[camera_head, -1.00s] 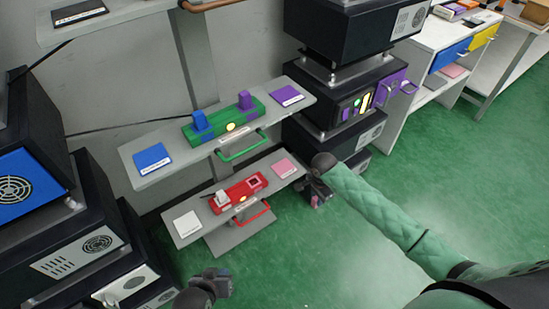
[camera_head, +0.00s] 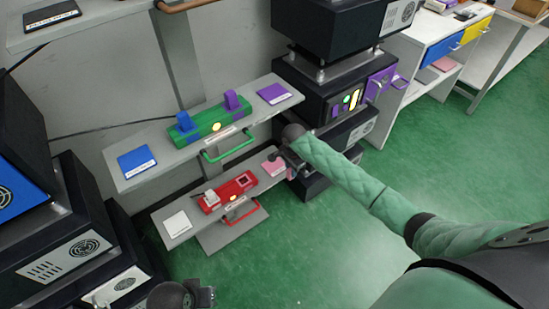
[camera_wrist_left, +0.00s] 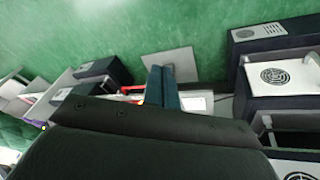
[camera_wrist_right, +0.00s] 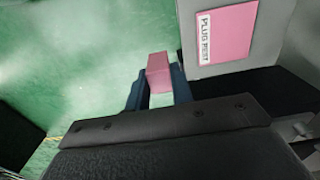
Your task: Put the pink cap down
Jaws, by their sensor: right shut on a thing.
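The pink cap (camera_wrist_right: 158,72) is a small block between the fingers of my right gripper (camera_wrist_right: 157,88), which is shut on it. In the head view my right gripper (camera_head: 284,158) is at the right end of the lower shelf, by a pink pad (camera_head: 273,168). In the right wrist view the pink pad (camera_wrist_right: 228,36) reads "PLUG REST". The cap is beside the pad, over green floor in that view. The red fixture (camera_head: 228,192) has a white piece at its left and a square at its right. My left gripper (camera_wrist_left: 164,88) is shut and empty; in the head view it is low (camera_head: 205,296).
The lower shelf (camera_head: 196,226) also holds a white pad (camera_head: 177,224). The upper shelf (camera_head: 128,180) above it carries a green fixture (camera_head: 212,123), a blue pad (camera_head: 137,160) and a purple pad (camera_head: 274,93). A dark machine stack (camera_head: 330,82) stands close right of the shelves.

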